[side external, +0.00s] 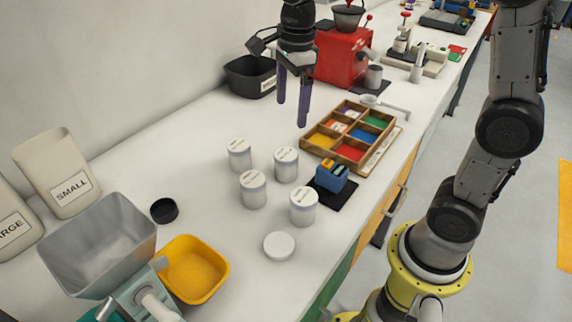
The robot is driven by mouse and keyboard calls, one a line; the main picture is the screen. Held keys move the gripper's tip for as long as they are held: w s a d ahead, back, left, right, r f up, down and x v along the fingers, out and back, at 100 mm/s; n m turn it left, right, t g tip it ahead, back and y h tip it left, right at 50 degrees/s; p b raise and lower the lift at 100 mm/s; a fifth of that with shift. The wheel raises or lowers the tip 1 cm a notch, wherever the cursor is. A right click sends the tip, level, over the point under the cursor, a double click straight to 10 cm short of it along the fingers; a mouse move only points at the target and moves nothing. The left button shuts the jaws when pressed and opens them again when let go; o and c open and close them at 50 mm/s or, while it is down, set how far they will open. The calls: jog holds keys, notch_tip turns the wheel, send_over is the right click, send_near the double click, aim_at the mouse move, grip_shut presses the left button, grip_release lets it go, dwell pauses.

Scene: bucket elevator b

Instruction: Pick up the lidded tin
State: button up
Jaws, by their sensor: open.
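Several white lidded tins stand upright in a loose group on the white bench in the side external view. One tin (240,155) is at the back left, one (286,165) at the back right, one (253,190) at the front left and one (304,207) at the front right. Each has a label around its side, too small to read, and lettering on the lid. Which one is the lidded tin meant, I cannot tell. My gripper (291,112) is open and empty, pointing down above the bench, beyond the tins and left of the sorting tray.
A sectioned wooden tray (312,147), a blue card holder (331,177) and a red machine (342,58) stand near. A white disc (279,246) lies in front of the tins. A yellow tray (192,268), metal hopper (98,245) and black cup (163,211) are at left.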

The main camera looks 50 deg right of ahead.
aim_at(285, 154)
jog(key=shift+g, duration=0.4)
jog(key=f, duration=0.7)
jog(key=w+f, duration=0.1)
jog(key=f, duration=0.3)
jog(key=shift+w+f, duration=0.15)
jog(key=shift+f, duration=1.2)
jog(key=shift+w+f, duration=0.15)
jog(key=shift+f, duration=1.2)
jog(key=c, duration=1.5)
jog(key=shift+r, duration=0.15)
